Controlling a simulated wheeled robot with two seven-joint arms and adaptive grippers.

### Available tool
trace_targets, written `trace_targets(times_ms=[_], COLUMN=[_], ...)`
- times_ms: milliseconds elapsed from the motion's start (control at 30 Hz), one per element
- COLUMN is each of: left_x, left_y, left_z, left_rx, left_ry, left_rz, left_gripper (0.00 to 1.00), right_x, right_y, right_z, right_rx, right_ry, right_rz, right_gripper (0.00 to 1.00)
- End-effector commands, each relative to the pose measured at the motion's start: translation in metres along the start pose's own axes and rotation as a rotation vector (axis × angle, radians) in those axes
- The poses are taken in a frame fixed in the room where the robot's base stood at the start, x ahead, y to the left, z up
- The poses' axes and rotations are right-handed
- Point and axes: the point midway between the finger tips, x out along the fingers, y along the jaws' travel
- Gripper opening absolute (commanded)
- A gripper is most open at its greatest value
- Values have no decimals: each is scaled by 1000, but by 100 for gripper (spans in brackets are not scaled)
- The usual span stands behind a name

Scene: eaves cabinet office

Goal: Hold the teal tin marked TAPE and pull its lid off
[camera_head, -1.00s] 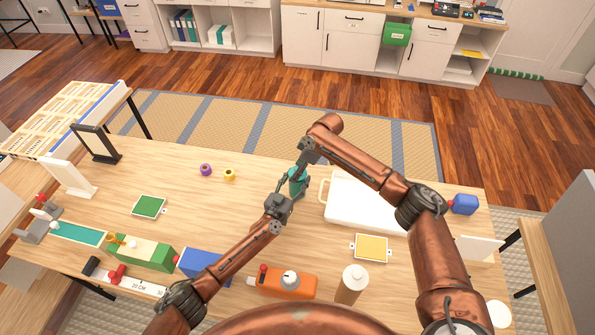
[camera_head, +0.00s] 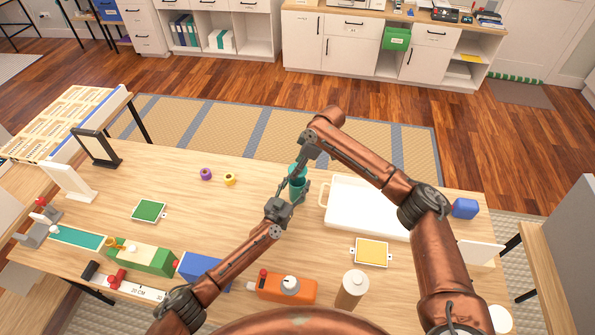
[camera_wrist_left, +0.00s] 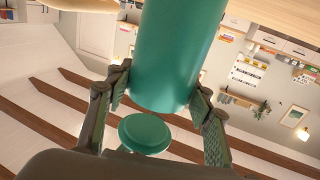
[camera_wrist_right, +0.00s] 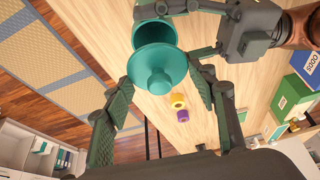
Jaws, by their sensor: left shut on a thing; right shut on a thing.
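The teal tin (camera_head: 298,189) is held above the table, near its far edge. My left gripper (camera_head: 290,196) is shut on its body (camera_wrist_left: 178,50), with one finger on each side in the left wrist view. My right gripper (camera_head: 298,168) is shut on the teal lid (camera_wrist_right: 157,72), a wide disc with a knob. In the right wrist view the tin's open mouth (camera_wrist_right: 148,38) shows behind the lid, which looks off the rim. A smaller teal disc shows below the tin in the left wrist view; I cannot tell what part it is. No TAPE marking is visible.
A white tray (camera_head: 345,222) stands close on the right. Purple (camera_head: 206,174) and yellow (camera_head: 230,179) tape rolls lie to the left. Bare table lies left of the tin.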

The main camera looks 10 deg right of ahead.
Motion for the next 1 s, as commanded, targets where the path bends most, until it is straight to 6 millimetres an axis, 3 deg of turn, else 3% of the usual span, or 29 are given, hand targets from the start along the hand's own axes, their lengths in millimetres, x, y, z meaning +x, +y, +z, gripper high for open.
trace_targets(times_ms=[233,267,500,833,1000], left_x=[0,0,0,-1,-12], left_y=[0,0,0,0,-1], left_z=[0,0,0,0,3], left_rx=[0,0,0,-1,-5], left_ry=[1,1,1,0,-3], left_rz=[0,0,0,0,-3], left_gripper=[5,50,66,69,69], right_x=[-4,-4,-4,-4,-4], right_y=[0,0,0,0,0], right_z=[-1,-1,-1,-1,-1], right_rx=[1,1,0,0,0], right_ry=[-1,-1,-1,0,0], right_rz=[-1,-1,-1,-1,-1], right_gripper=[23,23,23,23,23])
